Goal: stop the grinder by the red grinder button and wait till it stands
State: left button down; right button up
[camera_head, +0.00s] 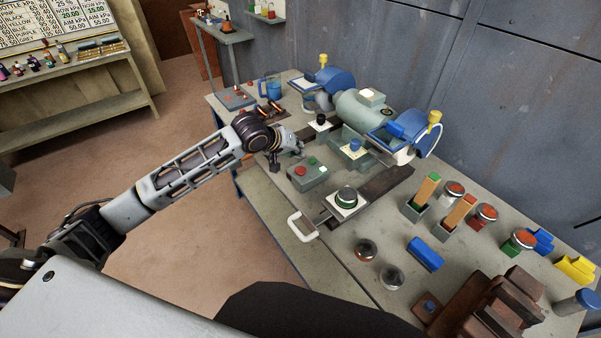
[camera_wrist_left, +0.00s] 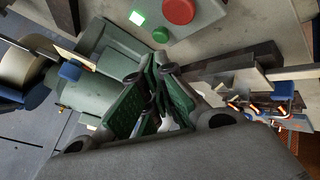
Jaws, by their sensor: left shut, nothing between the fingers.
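The red grinder button (camera_head: 300,171) sits on a grey-green control box (camera_head: 309,181) at the front of the bench, beside a green button and a small lit green-white square. In the left wrist view the red button (camera_wrist_left: 179,10) is at the top edge. The bench grinder (camera_head: 362,108) stands behind, with a blue guard at each end; I cannot tell whether its wheels turn. My left gripper (camera_head: 299,147) is shut and empty, behind the control box and apart from the red button. Its green-padded fingers (camera_wrist_left: 158,68) meet in the left wrist view. My right gripper is not in view.
Two round metal pieces, a blue block (camera_head: 425,254) and several red-topped cans (camera_head: 486,215) stand farther right.

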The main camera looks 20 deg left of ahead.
aim_at(298, 168)
pick_arm(q)
jog(key=shift+f+b, duration=0.6)
jog(key=shift+f, duration=1.35)
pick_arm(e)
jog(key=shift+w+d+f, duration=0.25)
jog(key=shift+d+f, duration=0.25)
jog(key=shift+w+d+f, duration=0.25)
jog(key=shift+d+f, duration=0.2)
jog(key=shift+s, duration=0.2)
pick_arm(q)
jog(key=shift+f, duration=0.35)
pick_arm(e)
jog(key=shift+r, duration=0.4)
pick_arm(q)
jog(key=shift+f, duration=0.2)
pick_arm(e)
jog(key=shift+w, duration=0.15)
